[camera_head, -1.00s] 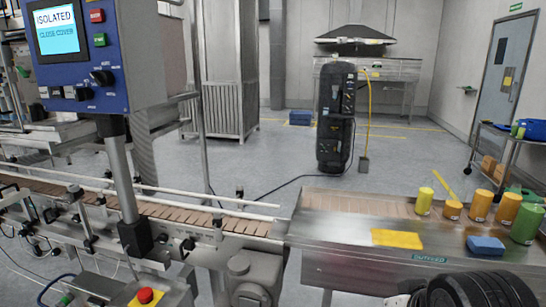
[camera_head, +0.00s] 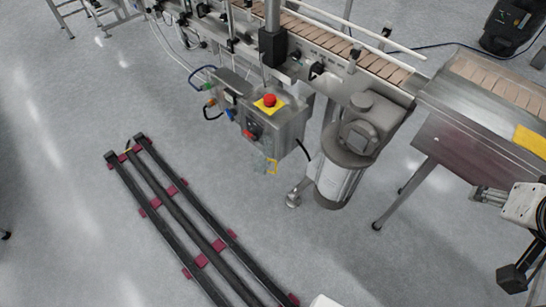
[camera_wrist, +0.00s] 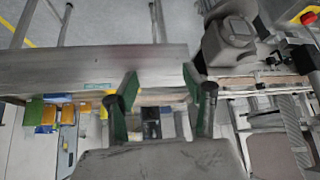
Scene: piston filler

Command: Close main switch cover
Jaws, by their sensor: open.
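The grey control box (camera_head: 275,125) hangs below the conveyor in the head view. It has a red emergency button (camera_head: 269,100) on a yellow plate on top. A red switch handle (camera_head: 249,134) shows on its front. A clear, yellow-edged piece (camera_head: 271,165), which looks like the switch cover, hangs low on the front and appears swung down; its exact shape is hard to tell. My gripper (camera_wrist: 160,88) is open and empty in the wrist view, over the outfeed table and away from the box. The red button shows at that view's upper right corner (camera_wrist: 310,18).
A motor housing (camera_head: 345,165) and table legs stand right of the box. Cables and coloured connectors (camera_head: 210,100) are at its left. Dark floor rails (camera_head: 175,200) with red blocks run below. The outfeed table (camera_head: 470,155) is at right. Floor in front of the box is clear.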

